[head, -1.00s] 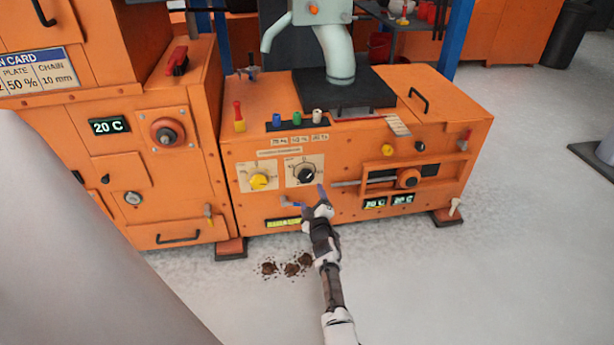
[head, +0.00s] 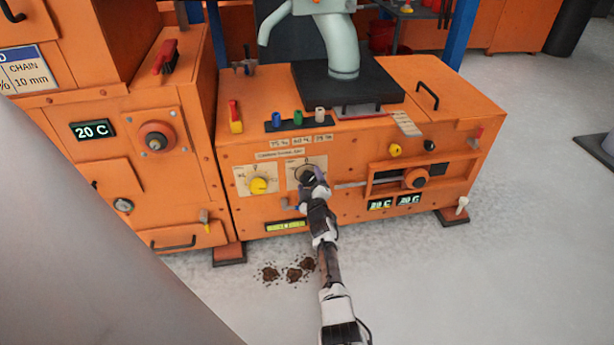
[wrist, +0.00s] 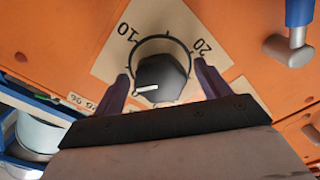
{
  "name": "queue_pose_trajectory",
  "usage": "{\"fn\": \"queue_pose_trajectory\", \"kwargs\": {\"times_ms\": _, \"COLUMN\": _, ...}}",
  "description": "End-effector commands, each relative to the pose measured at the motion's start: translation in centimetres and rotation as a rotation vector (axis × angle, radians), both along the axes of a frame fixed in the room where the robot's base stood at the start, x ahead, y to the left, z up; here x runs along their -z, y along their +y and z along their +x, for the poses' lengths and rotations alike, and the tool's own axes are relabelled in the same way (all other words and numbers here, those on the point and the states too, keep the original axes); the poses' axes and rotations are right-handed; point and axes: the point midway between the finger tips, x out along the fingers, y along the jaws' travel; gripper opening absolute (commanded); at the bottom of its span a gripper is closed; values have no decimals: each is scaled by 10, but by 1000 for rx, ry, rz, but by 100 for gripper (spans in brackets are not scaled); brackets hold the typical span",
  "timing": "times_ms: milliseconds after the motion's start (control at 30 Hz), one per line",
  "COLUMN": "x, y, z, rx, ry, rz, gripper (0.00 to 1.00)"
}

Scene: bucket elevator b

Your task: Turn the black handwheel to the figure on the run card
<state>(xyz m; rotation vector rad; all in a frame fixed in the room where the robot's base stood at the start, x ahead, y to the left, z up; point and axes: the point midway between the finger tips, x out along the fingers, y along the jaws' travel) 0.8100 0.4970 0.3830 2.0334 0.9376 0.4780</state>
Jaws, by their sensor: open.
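The black handwheel, a faceted black knob (wrist: 162,76) with a white pointer mark, sits on a pale dial plate. In the wrist view its pointer faces left; a 10 is printed at the upper left and a 20 at the upper right. My gripper (wrist: 164,80) is open, with one purple finger on each side of the knob; I cannot tell whether either touches it. In the head view my gripper (head: 316,185) is at the dial and partly hides the knob.
A yellow knob (head: 258,186) is on the dial to the left. A slider with an orange knob (head: 416,178) is to the right. A blue-handled lever (wrist: 297,35) is near the upper right of the wrist view. Brown spill (head: 290,270) lies on the floor.

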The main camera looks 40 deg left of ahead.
Motion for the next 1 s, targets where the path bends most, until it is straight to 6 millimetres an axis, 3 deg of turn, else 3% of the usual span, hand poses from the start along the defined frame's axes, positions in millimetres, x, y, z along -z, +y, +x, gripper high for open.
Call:
{"fn": "queue_pose_trajectory", "kwargs": {"times_ms": 400, "x": 0, "y": 1, "z": 1, "rx": 0, "ry": 0, "rz": 0, "gripper": 75}}
{"fn": "queue_pose_trajectory", "kwargs": {"times_ms": 733, "x": 0, "y": 1, "z": 1, "rx": 0, "ry": 0, "rz": 0, "gripper": 32}}
{"fn": "queue_pose_trajectory", "kwargs": {"times_ms": 1000, "x": 0, "y": 1, "z": 1, "rx": 0, "ry": 19, "rz": 16, "gripper": 31}}
